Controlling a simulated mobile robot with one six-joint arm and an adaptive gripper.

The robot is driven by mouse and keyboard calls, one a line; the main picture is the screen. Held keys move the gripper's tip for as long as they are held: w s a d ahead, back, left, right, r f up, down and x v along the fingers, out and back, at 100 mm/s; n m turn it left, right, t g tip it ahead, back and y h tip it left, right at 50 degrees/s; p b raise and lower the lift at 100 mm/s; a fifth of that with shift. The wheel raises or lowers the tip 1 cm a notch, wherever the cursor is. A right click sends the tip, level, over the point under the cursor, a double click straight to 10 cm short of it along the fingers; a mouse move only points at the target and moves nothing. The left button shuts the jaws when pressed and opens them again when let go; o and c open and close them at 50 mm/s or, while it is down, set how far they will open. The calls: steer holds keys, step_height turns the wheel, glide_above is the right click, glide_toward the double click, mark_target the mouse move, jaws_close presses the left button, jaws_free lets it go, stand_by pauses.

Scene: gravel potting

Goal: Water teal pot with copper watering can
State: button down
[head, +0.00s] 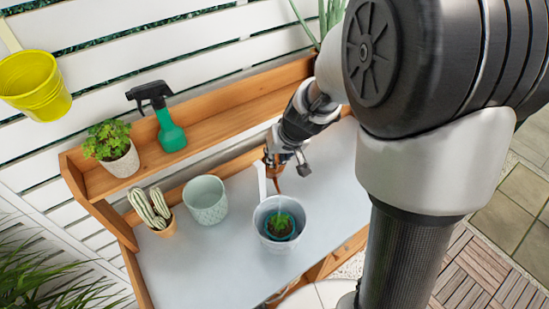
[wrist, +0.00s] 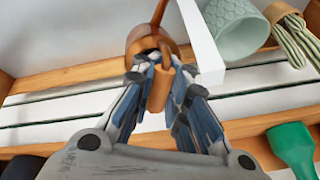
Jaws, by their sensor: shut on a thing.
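My gripper (wrist: 160,84) is shut on the upright handle of the copper watering can (wrist: 140,42). In the head view the can (head: 270,158) is held above the bench, its dark copper spout slanting down toward the grey pot (head: 267,238). My gripper (head: 290,153) is just behind it there. Inside the grey pot is a teal rim (head: 275,236) around dark soil and a small green plant (head: 280,222). A faint pale line runs between spout and plant; I cannot tell for sure that it is water. The can's inside is hidden.
A pale green textured pot (head: 206,205) and a potted cactus (head: 152,212) stand left on the grey bench top (head: 205,275). A white strip (head: 260,178) stands close beside the can. The wooden shelf behind bears a green spray bottle (head: 170,133) and a leafy potted plant (head: 120,160).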

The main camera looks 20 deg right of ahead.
steer(key=shift+s+a+r+t+b, duration=0.1)
steer(key=shift+s+r+t+b, duration=0.9)
steer(key=shift+b, duration=3.4)
steer(key=shift+w+f+p, duration=0.1)
steer(key=shift+w+p, duration=0.2)
steer(key=shift+p, duration=0.5)
steer(key=shift+w+p, duration=0.15)
steer(key=shift+p, duration=0.75)
steer(key=g+p, duration=0.1)
steer(key=p, duration=0.2)
steer(key=w+f+g+p, duration=0.1)
steer(key=p, duration=0.2)
steer(key=shift+f+g, duration=0.1)
steer(key=shift+g, duration=0.2)
steer(key=w+f+g+p, duration=0.1)
steer(key=g+p, duration=0.1)
steer(key=p, duration=0.5)
steer(key=shift+w+f, duration=0.1)
steer(key=shift+f, duration=0.25)
steer(key=shift+f+g, duration=0.45)
steer(key=shift+g, duration=0.05)
steer(key=shift+r+p, duration=0.1)
steer(key=shift+p, duration=0.2)
steer(key=shift+r+p, duration=1.2)
steer(key=shift+r, duration=0.75)
